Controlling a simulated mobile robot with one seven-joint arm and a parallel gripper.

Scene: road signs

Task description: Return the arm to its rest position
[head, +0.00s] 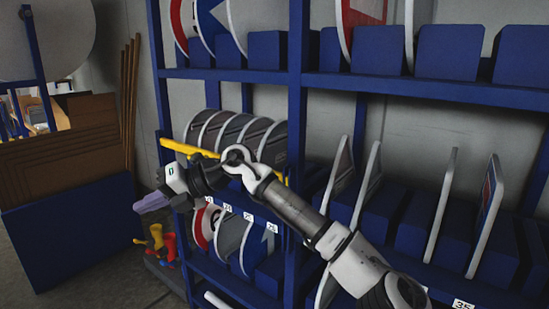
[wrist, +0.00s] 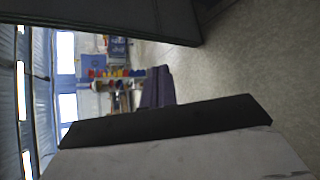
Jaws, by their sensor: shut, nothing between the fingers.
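My arm reaches from the lower right of the head view toward the left, in front of the blue shelf. My gripper (head: 152,202) is at the arm's left end, with its purple fingers pointing left and away from the shelf. It is shut and holds nothing. In the wrist view the purple fingers (wrist: 158,88) show together above a black edge, with no object between them.
A blue rack (head: 295,100) holds round and angular road signs (head: 240,135) in slots. A blue-sided bin (head: 70,235) with brown boards stands at left. Red and yellow items (head: 160,243) sit low below my gripper. Bare floor (head: 110,290) lies between bin and rack.

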